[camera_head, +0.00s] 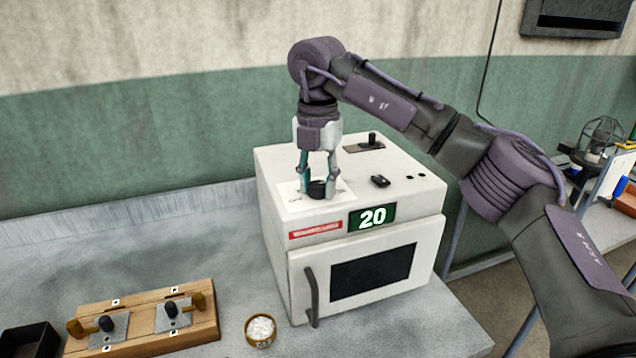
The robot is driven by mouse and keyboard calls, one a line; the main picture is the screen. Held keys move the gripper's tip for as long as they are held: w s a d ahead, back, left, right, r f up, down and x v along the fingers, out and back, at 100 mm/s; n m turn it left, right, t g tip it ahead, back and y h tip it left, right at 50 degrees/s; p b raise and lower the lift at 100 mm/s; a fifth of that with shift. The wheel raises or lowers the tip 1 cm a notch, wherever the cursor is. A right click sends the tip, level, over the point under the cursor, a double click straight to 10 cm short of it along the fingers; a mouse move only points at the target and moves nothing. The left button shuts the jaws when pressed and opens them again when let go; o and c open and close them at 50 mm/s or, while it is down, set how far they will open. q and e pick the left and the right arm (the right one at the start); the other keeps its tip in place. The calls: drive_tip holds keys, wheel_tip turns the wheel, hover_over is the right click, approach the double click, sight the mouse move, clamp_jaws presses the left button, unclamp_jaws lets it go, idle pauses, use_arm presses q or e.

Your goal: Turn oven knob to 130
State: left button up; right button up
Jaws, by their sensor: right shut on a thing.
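The white oven (275,222) stands on the grey table with its door closed. Its green display (372,217) reads 20. A black oven knob (317,189) sits on a pale dial plate (295,202) on the oven's top, at the front left. My right gripper (318,188) reaches down from above, its two fingers on either side of the knob and shut on it. The markings on the dial are too small to read. My left gripper is not in view.
A small bowl of white grain (261,330) stands left of the oven. A wooden board with metal fittings (145,318) and a black tray (30,341) lie further left. On the oven's top are a black switch (380,181) and a rear lever (371,139).

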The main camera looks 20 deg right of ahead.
sight(318, 184)
drive_tip(key=shift+m, duration=0.3)
drive_tip(key=o, duration=1.1)
drive_tip(key=shift+o, duration=0.2)
wheel_tip(318, 184, up, 12)
